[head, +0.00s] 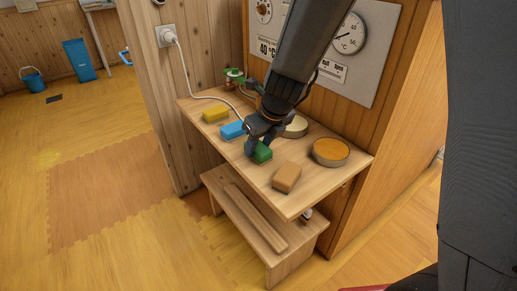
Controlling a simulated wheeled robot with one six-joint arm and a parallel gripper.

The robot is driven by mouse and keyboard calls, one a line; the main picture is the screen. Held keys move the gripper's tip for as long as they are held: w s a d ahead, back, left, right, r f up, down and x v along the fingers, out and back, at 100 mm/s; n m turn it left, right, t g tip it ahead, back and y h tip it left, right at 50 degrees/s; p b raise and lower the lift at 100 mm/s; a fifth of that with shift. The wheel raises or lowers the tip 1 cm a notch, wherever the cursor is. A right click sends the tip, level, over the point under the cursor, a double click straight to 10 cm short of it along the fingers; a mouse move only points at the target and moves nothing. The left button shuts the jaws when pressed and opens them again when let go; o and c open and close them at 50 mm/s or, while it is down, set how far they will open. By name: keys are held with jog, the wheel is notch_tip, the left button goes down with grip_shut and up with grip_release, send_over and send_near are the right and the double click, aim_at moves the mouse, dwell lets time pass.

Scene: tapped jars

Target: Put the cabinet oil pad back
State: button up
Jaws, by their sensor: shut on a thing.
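My gripper (254,149) is low over the wooden shelf (298,205), shut on a green block-shaped pad (263,153). I cannot tell whether the green pad touches the shelf. A blue pad (232,130) lies just left of it and a yellow pad (215,115) lies farther left. A brown pad (287,177) lies to the right, nearer the front edge. No label shows which pad is the cabinet oil one. A round tin with an orange top (331,151) stands at the right. A pale round tin (296,127) is partly hidden behind my gripper.
A white cable (198,75) runs from a wall socket down to the shelf's back, near a small green and red item (234,77). A panel with dials (367,45) is on the wall behind. A wooden bench (247,221) stands below. Floor at left is open.

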jog(key=shift+f, duration=0.1)
jog(key=o, duration=0.9)
jog(key=p+v, duration=0.5)
jog(key=v, duration=0.7)
